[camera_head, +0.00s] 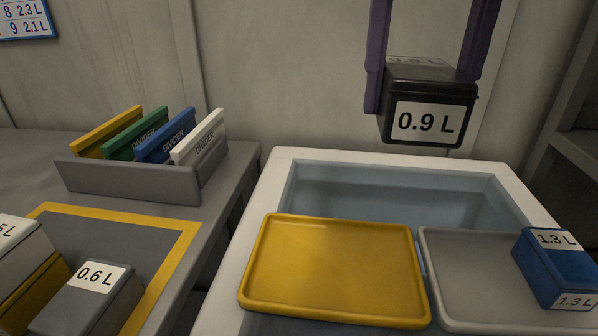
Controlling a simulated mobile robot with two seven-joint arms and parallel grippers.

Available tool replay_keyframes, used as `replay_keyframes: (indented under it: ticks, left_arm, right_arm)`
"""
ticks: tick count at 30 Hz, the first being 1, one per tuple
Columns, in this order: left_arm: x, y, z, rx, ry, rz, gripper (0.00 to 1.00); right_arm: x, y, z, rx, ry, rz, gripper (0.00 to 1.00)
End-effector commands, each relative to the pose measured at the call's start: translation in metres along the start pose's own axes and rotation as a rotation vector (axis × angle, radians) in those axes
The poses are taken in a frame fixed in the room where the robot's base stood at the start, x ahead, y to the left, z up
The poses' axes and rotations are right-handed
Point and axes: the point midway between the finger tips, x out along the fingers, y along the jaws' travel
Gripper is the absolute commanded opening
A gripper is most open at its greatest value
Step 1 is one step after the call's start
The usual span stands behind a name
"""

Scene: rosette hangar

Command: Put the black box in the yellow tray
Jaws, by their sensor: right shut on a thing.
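The black box (393,126), labelled 0.9 L, hangs in the air at the upper right of the head view. My right gripper (421,90) is shut on it, with one purple finger on each side. The box is upright and above the back part of the white-rimmed basin, clear of any surface. The yellow tray (336,265) lies empty across the front of the basin, below and to the left of the box. My left gripper is not in view.
A grey tray (460,272) beside the yellow one holds a blue 1.3 L box (556,268). The white-rimmed basin (262,222) is open behind the trays. On the left table stand a divider rack (130,181), a grey 0.6 L box (91,300) and a yellow-bordered mat (150,238).

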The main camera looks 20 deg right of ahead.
Motion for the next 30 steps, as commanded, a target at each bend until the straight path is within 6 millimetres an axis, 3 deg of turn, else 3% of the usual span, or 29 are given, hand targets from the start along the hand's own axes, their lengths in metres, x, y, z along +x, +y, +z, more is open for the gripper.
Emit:
replay_keyframes:
  ticks: [12,30]
  left_arm:
    - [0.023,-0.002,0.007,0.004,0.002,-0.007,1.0]
    - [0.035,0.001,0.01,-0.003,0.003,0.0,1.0]
  right_arm:
    - [0.119,-0.001,-0.002,0.0,0.004,-0.004,0.1]
    - [0.191,-0.001,-0.002,-0.002,0.001,-0.002,0.1]
